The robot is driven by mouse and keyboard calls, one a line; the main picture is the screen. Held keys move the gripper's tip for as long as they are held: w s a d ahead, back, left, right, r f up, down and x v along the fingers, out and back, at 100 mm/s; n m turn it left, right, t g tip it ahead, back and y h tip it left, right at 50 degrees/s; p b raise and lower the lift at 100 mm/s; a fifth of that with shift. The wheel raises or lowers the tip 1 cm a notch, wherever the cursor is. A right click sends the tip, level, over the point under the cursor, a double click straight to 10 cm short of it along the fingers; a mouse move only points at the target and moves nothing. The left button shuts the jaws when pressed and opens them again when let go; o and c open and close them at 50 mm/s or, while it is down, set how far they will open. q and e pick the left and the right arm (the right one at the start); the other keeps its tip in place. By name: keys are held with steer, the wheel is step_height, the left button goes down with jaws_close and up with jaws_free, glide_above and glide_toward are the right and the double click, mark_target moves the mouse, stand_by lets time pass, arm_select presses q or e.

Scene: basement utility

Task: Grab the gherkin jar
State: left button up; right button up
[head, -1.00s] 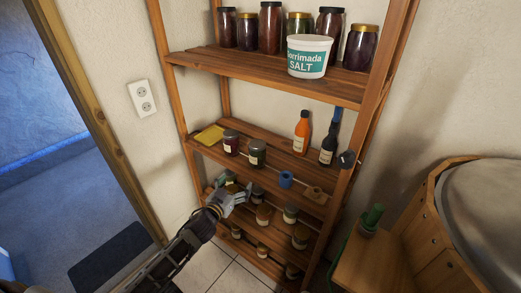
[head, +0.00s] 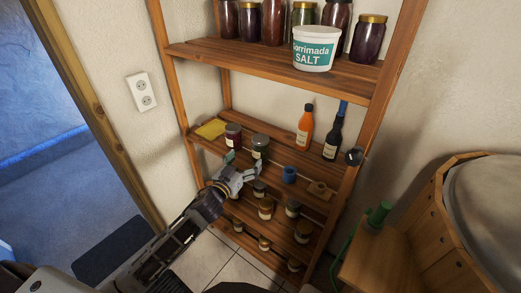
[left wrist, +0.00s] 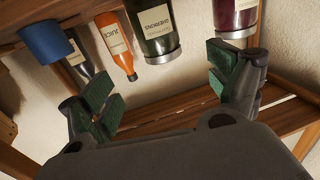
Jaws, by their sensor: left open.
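The gherkin jar (head: 260,148) is a dark green jar with a grey lid and pale label, upright near the front of the middle shelf. It also shows in the left wrist view (left wrist: 152,22), upside down, with its label partly readable. My left gripper (head: 243,163) is open and empty, just in front of and slightly below the jar. In the left wrist view its green-padded fingers (left wrist: 163,78) are spread, with the jar beyond the gap between them, apart from both. My right gripper is not in view.
A dark red jar (head: 233,136) stands close left of the gherkins. A blue cup (head: 289,174), tape roll (head: 318,190), orange bottle (head: 304,130) and dark bottle (head: 333,138) stand to the right. The upper shelf (head: 230,60) overhangs; jars fill lower shelves.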

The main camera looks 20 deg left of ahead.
mark_target(256, 147)
arm_select(q)
steer(key=shift+w+d, duration=0.2)
steer(key=shift+w, duration=0.85)
steer(key=shift+w+d, duration=0.2)
steer(key=shift+w, duration=0.85)
steer(key=shift+w+p, duration=0.3)
steer(key=shift+w, duration=0.3)
steer(key=shift+w+d, duration=0.15)
steer(key=shift+w, duration=0.4)
steer(key=shift+w+d, duration=0.15)
steer(key=shift+w, duration=0.4)
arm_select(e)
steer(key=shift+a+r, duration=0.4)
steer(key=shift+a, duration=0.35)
arm_select(q)
steer(key=shift+w, duration=0.1)
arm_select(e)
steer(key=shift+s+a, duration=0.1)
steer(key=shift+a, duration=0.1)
